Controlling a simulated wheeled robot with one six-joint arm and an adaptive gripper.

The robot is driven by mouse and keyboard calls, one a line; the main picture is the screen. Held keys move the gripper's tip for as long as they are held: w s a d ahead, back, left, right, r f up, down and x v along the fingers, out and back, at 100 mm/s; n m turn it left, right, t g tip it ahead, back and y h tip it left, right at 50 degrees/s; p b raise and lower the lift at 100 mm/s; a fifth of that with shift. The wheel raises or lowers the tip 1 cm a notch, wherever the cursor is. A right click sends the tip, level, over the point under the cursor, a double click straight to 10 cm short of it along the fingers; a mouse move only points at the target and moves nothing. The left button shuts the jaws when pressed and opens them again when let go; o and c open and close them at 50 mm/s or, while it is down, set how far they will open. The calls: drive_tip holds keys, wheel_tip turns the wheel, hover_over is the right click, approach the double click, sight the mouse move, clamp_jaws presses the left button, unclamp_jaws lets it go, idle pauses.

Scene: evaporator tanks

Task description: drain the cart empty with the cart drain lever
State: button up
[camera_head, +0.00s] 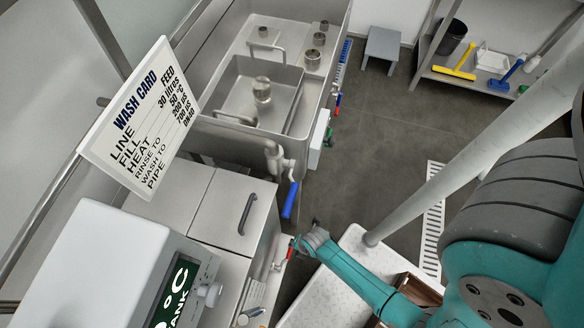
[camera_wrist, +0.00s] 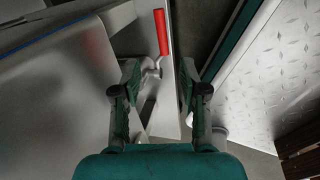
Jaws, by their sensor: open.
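A red-handled valve lever (camera_head: 290,254) sits on the side of the steel cabinet. It also shows in the wrist view (camera_wrist: 162,32), upright in the picture, with its metal valve body below the handle. My gripper (camera_wrist: 160,78) is open; its two dark green fingers stand either side of the valve body, with the red handle beyond the tips. I cannot tell if they touch it. In the head view my gripper (camera_head: 304,243) is small, close by the red lever. A blue-handled lever (camera_head: 290,200) hangs under the steel basin's outlet pipe. No label shows which lever is the cart's.
A wash card (camera_head: 142,118) and a white display unit (camera_head: 110,265) are at left. A floor drain grate (camera_head: 434,215) lies at right.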

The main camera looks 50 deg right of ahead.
sight(291, 249)
drive_tip(key=shift+n+g, duration=0.4)
drive_tip(key=shift+n, duration=0.3)
drive_tip(key=shift+w+a+f, duration=0.1)
drive_tip(key=shift+w+f, duration=0.35)
drive_tip(key=shift+f, duration=1.5)
drive_tip(key=shift+w+a+f, duration=0.15)
drive_tip(key=shift+w+f, duration=0.3)
drive_tip(key=shift+f, duration=1.55)
drive_tip(key=shift+w+a+f, duration=0.1)
drive_tip(key=shift+w+f, duration=0.35)
drive_tip(key=shift+f, duration=1.5)
clamp_jaws()
